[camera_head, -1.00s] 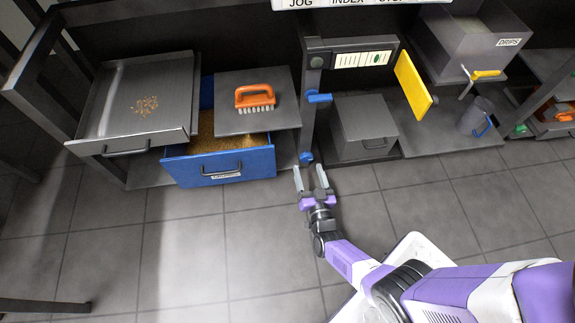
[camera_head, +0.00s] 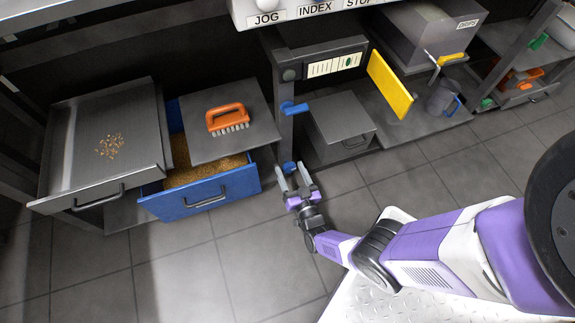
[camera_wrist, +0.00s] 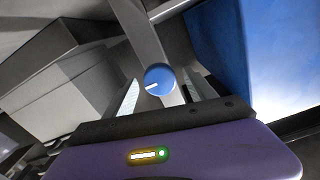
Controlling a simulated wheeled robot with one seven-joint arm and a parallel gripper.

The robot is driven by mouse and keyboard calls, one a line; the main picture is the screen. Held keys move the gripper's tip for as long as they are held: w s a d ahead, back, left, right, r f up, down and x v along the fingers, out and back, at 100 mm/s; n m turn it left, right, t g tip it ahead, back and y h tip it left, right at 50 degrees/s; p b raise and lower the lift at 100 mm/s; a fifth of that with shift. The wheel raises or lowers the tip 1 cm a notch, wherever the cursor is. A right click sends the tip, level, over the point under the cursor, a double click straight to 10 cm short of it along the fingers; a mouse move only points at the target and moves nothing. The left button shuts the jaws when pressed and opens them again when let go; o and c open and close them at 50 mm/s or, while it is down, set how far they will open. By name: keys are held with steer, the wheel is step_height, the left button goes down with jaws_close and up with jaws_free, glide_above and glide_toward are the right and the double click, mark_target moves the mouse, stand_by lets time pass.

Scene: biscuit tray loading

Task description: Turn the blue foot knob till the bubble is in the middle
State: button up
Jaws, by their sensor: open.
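The blue foot knob (camera_head: 290,167) is at the foot of the grey post, near the floor. In the wrist view the knob (camera_wrist: 159,80) is a round blue face with a white pointer mark aimed left and slightly down. My gripper (camera_head: 293,173) is open, with its fingers on either side of the knob's front. In the wrist view the knob shows between the finger tips of my gripper (camera_wrist: 167,92); I cannot tell whether they touch it. The level vial (camera_head: 325,68) is a pale strip with dark marks. Its green bubble (camera_head: 347,62) sits right of the middle.
A blue lever (camera_head: 294,108) sticks out from the post above the knob. An open blue drawer (camera_head: 205,197) of crumbs is to the left, and a grey box (camera_head: 340,125) to the right. A yellow flap (camera_head: 389,85) hangs open. The floor in front is clear.

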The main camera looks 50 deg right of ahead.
steer(key=shift+c, duration=0.5)
steer(key=c, duration=1.3)
steer(key=shift+m, duration=0.4)
steer(key=m, duration=0.5)
steer(key=shift+m, duration=0.3)
steer(key=m, duration=0.5)
steer(key=shift+d+f, duration=0.1)
steer(key=m, duration=0.6)
steer(key=shift+f+m, duration=0.1)
steer(key=shift+m, duration=0.3)
steer(key=m, duration=0.5)
steer(key=shift+s+m, duration=0.1)
steer(key=shift+m, duration=0.3)
